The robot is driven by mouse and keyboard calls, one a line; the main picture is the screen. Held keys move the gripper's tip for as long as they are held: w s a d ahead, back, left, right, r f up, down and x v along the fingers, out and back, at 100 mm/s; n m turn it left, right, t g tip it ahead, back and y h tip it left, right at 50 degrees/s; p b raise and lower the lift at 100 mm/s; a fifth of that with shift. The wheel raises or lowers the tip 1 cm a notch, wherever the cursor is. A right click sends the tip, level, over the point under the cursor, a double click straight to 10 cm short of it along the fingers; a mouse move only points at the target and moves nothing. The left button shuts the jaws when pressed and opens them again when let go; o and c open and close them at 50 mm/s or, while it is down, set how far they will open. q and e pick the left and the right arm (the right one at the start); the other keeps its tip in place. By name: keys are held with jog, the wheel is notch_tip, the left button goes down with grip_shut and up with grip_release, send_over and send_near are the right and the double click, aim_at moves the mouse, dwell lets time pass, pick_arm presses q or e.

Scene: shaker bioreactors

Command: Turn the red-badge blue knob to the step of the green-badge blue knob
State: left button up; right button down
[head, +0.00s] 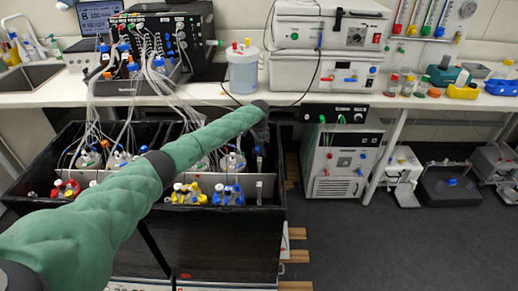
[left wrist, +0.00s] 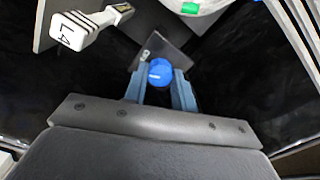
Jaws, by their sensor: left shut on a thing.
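A blue knob (left wrist: 160,72) shows in the left wrist view, between the two blue-grey fingers of my left gripper (left wrist: 160,88). The fingers are shut on it, and a grey plate with a small screw lies just behind it. I cannot see a badge on this knob. A green badge (left wrist: 190,8) shows at the top of that view, on a white rounded thing. In the head view my left gripper (head: 261,140) reaches down at the right end of the black shaker box (head: 270,205). The knob there is hidden or too small to tell. My right gripper is not in view.
A white handle with a black-marked label (left wrist: 75,30) is close to the left of the gripper. Flasks with tubes (head: 90,155), yellow fittings (head: 187,190) and blue fittings (head: 228,194) are in the box. A white bench (head: 225,93) with instruments runs behind.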

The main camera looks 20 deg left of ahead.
pick_arm(q)
jog(key=m, duration=0.2)
jog(key=shift+m+b, duration=0.3)
jog(key=shift+r+m, duration=0.1)
jog(key=shift+m, duration=1.2)
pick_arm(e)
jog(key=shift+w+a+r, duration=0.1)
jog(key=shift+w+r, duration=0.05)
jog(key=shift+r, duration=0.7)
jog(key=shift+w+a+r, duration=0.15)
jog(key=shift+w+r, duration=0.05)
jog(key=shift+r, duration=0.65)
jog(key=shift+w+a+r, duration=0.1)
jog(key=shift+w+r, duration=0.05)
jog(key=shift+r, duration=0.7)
pick_arm(q)
jog(key=o, duration=1)
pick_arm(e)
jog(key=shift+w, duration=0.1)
pick_arm(q)
jog(key=shift+r+b, duration=0.25)
jog(key=shift+b, duration=0.1)
notch_tip(320, 180, up, 7)
jog(key=shift+r+b, duration=0.15)
jog(key=shift+b, duration=0.75)
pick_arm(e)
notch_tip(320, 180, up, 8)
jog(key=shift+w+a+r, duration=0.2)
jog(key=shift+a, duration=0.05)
